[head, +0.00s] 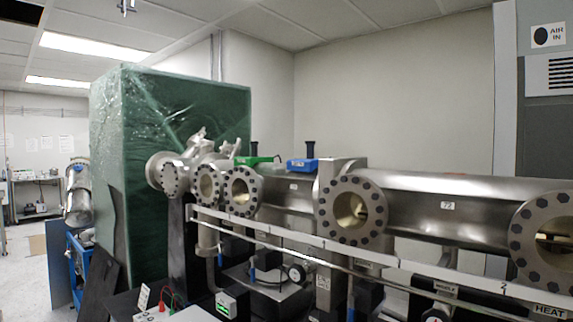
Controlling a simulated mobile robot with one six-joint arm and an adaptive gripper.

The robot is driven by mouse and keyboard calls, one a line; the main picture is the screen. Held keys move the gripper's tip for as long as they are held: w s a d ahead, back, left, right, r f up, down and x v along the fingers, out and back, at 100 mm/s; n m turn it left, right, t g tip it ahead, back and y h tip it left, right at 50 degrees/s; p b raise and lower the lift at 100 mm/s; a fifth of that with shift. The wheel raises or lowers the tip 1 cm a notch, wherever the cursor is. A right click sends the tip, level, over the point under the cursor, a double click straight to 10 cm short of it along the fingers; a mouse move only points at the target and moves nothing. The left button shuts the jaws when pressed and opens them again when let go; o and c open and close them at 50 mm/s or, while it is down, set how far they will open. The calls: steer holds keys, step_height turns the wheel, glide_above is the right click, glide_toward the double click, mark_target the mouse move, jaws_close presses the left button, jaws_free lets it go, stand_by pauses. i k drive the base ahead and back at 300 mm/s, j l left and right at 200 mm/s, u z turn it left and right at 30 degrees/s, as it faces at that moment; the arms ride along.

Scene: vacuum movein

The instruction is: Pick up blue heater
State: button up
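A small blue block (302,164), which fits the blue heater, sits on top of the horizontal steel vacuum tube (287,193) near the middle of the head view. A dark upright post with a wider top (310,149) rises from or just behind it. I cannot tell if the two are joined. The block's underside contact with the tube is partly hidden.
A similar green piece (254,160) with a dark post lies left of the blue block. Large bolted flanges (353,210) and a steel rail (330,246) stand in front. A green plastic-wrapped cabinet (170,120) is at left. Air above the tube is clear.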

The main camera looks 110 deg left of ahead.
mark_target(309, 164)
steer(key=u, duration=3.6)
steer(key=i+j+z, duration=0.25)
steer(key=i+j, duration=0.15)
steer(key=i+j+z, duration=0.2)
steer(key=i+j, duration=0.15)
steer(key=j, duration=0.15)
